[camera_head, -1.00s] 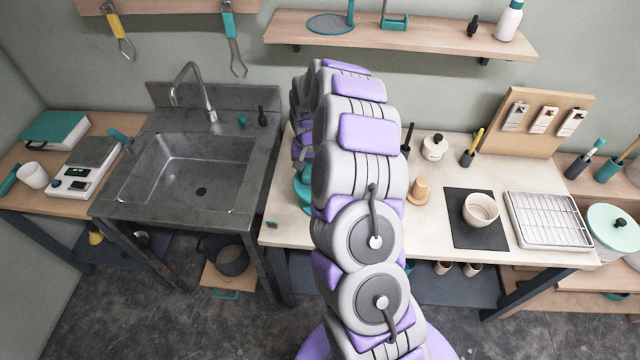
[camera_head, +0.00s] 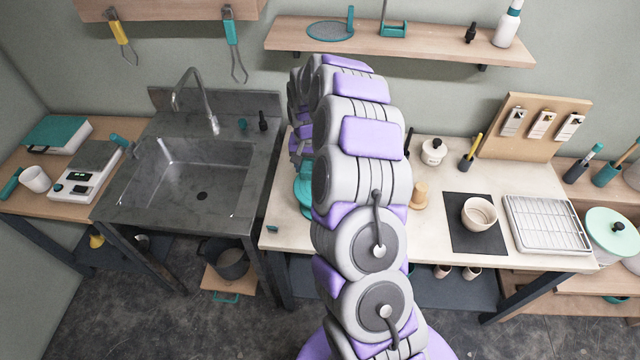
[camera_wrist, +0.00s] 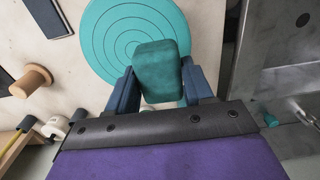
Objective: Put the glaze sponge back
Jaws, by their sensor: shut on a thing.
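The glaze sponge (camera_wrist: 157,70) is a teal rounded block. In the wrist view my gripper (camera_wrist: 160,88) is shut on it, one dark blue finger on each side. The sponge overlaps the teal round wheel with concentric rings (camera_wrist: 108,38) on the pale worktop; I cannot tell whether it touches the wheel. In the head view my arm hides the sponge and most of the wheel. Only the wheel's left part (camera_head: 303,182) shows there.
The steel sink (camera_head: 190,180) lies left of the worktop. A wooden knob-like thing (camera_head: 420,194), a bowl (camera_head: 479,213) on a dark mat (camera_head: 458,237) and a wire rack tray (camera_head: 547,222) stand right of my arm. Bare worktop (camera_head: 285,238) shows at the front left.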

